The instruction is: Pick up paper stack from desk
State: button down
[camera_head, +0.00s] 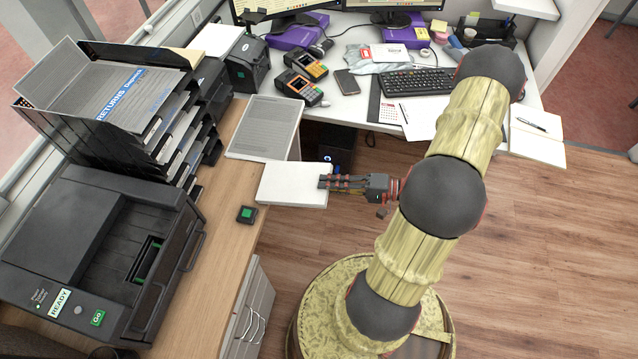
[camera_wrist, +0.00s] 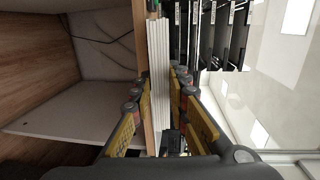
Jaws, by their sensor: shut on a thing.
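The white paper stack (camera_head: 292,184) lies flat at the right edge of the wooden desk (camera_head: 222,240), partly reaching past the edge in the head view. My gripper (camera_head: 323,183) comes from the right and is shut on the stack's right end. In the wrist view the stack (camera_wrist: 158,70) shows edge-on as white layers between my two fingers. A brown wooden strip runs along its left side there. I cannot tell whether the stack touches the desk or is slightly raised.
A grey printed sheet (camera_head: 265,128) lies just behind the stack. A small black device with a green button (camera_head: 247,214) sits in front of it. A printer (camera_head: 100,245) and paper trays (camera_head: 150,110) stand on the left. Card terminals (camera_head: 300,87) and a keyboard (camera_head: 417,81) are farther back. Open floor lies right.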

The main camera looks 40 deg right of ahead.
jog(key=f+v, duration=0.1)
jog(key=v, duration=0.9)
jog(key=shift+r, duration=0.4)
